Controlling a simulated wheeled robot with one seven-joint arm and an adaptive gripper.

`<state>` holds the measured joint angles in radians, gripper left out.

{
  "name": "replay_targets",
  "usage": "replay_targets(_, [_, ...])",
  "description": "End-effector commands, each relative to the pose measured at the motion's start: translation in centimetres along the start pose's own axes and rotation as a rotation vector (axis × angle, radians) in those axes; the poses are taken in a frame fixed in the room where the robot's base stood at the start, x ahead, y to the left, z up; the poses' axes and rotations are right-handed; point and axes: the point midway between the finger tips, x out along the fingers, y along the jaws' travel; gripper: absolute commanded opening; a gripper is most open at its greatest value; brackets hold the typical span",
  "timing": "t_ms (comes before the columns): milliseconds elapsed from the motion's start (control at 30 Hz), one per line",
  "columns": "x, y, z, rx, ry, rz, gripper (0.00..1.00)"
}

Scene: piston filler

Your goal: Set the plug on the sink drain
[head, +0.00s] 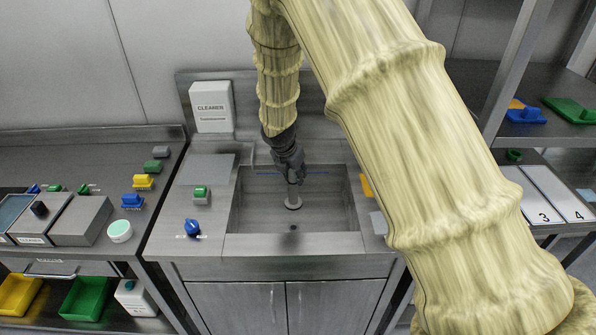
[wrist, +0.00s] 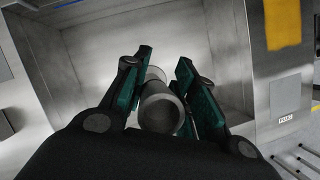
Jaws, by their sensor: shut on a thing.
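My gripper (head: 293,176) hangs fingers-down over the sink basin (head: 255,215) in the head view. It is shut on the plug (head: 293,201), a grey piece with a stem and a wider round base. In the wrist view the plug (wrist: 160,108) sits between the green-padded fingers (wrist: 162,98). The drain (head: 293,227) shows as a small dark spot on the basin floor, below the plug in the picture. The plug appears apart from the drain; its exact height above the floor cannot be told. The drain does not show in the wrist view.
The steel basin walls surround my gripper. A blue knob (head: 192,228) and a green-topped block (head: 200,192) stand on the left rim. A yellow item (head: 366,186) lies at the right rim. A white cleaner box (head: 211,107) stands behind. The basin floor looks otherwise clear.

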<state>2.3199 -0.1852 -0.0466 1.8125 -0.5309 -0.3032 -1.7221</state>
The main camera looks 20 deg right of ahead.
Motion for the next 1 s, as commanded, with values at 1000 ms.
replay_targets(1000, [4.8, 0.1, -2.0, -0.001, -0.001, 0.000, 0.00])
